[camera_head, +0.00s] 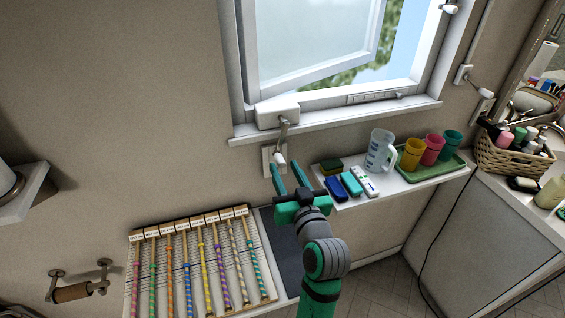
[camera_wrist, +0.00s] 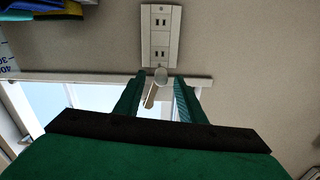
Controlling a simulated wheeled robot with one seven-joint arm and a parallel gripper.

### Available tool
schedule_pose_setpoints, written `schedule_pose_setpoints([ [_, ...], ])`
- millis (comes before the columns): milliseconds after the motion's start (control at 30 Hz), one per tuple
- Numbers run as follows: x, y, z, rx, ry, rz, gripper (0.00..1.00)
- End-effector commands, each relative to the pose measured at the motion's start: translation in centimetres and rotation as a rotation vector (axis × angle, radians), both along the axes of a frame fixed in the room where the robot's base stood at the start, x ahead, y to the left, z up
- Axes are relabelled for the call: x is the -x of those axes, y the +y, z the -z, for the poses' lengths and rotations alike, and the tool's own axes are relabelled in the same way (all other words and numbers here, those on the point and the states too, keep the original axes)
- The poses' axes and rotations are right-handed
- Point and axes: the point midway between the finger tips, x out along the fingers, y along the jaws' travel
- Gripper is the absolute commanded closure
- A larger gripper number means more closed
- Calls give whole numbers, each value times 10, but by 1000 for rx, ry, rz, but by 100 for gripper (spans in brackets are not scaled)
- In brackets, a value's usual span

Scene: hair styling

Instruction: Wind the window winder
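The window winder is a white box (camera_head: 277,114) on the left end of the window sill, with a grey crank arm (camera_head: 284,130) hanging down to a pale knob (camera_head: 280,159). My gripper (camera_head: 286,168) is open just below the knob, its green fingers pointing up. In the wrist view, the round knob (camera_wrist: 160,75) and part of the crank arm (camera_wrist: 150,96) show between the two spread fingers (camera_wrist: 158,92), with gaps at the sides. I cannot tell whether either finger touches the knob. The window (camera_head: 320,45) stands open.
A wall outlet (camera_wrist: 160,35) is close behind the knob. To the right, a shelf (camera_head: 393,182) holds several small items, a clear jug (camera_head: 380,150) and coloured cups (camera_head: 432,150) on a green tray. A rack of patterned sticks (camera_head: 262,270) lies below left.

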Motion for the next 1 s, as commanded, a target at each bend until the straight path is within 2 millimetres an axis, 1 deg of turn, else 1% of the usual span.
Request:
schedule_pose_setpoints([
  [33, -8, 4, -1, 0, 0, -4, 64],
  [100, -17, 7, 0, -1, 0, -4, 64],
  [233, -28, 8, 0, 0, 0, 0, 64],
  [400, -33, 8, 0, 0, 0, 4, 64],
  [633, -34, 7, 0, 0, 0, 5, 64],
  [667, -34, 7, 0, 0, 0, 5, 71],
  [700, -34, 7, 0, 0, 0, 5, 80],
  [767, -34, 7, 0, 0, 0, 5, 95],
  [800, -34, 7, 0, 0, 0, 5, 100],
  [1000, -34, 8, 0, 2, -1, 3, 100],
])
